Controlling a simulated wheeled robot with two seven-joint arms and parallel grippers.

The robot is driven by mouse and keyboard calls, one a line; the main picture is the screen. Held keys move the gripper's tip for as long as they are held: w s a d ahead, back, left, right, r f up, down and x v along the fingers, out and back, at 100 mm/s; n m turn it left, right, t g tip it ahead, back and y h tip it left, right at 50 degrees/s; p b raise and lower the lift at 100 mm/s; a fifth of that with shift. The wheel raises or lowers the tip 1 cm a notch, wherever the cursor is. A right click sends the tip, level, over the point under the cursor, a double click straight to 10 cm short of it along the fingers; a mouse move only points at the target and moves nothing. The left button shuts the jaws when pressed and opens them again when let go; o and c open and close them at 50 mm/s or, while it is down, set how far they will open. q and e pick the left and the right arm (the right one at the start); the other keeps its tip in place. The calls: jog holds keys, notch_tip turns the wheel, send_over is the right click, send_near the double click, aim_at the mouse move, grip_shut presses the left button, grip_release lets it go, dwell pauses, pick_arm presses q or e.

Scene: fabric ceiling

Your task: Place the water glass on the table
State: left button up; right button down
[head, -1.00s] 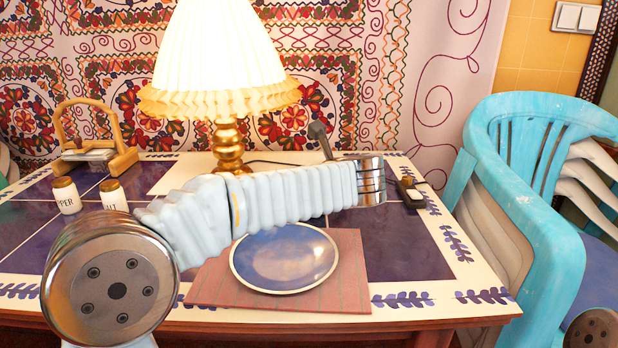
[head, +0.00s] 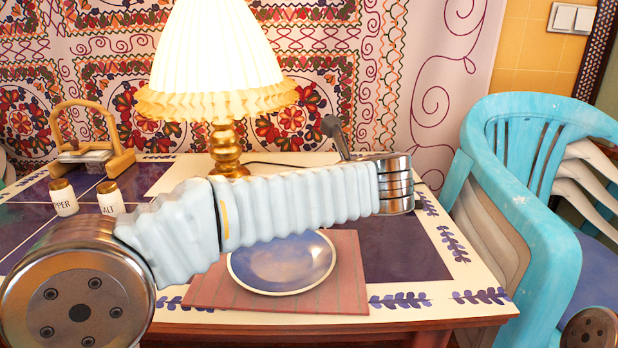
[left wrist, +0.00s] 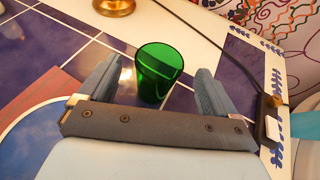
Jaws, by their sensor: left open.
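A green water glass (left wrist: 158,75) stands upright on the blue-tiled table (left wrist: 55,42) in the left wrist view. My left gripper (left wrist: 158,66) is open, with one finger on each side of the glass. Gaps show between the fingers and the glass, the right one wider. In the head view my left arm crosses above the table (head: 405,250), and the glass and the left gripper's fingers are hidden. My right gripper is not in view.
A blue plate (head: 285,268) lies on a reddish placemat (head: 345,275) at the front. A lit lamp (head: 228,150) stands behind my arm. Pepper (head: 63,198) and salt (head: 110,198) shakers and a wooden holder (head: 120,160) are left. A turquoise chair (head: 530,200) stands right.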

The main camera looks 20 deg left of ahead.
pick_arm(q)
jog(key=v, duration=0.5)
jog(key=shift+s+d, duration=0.2)
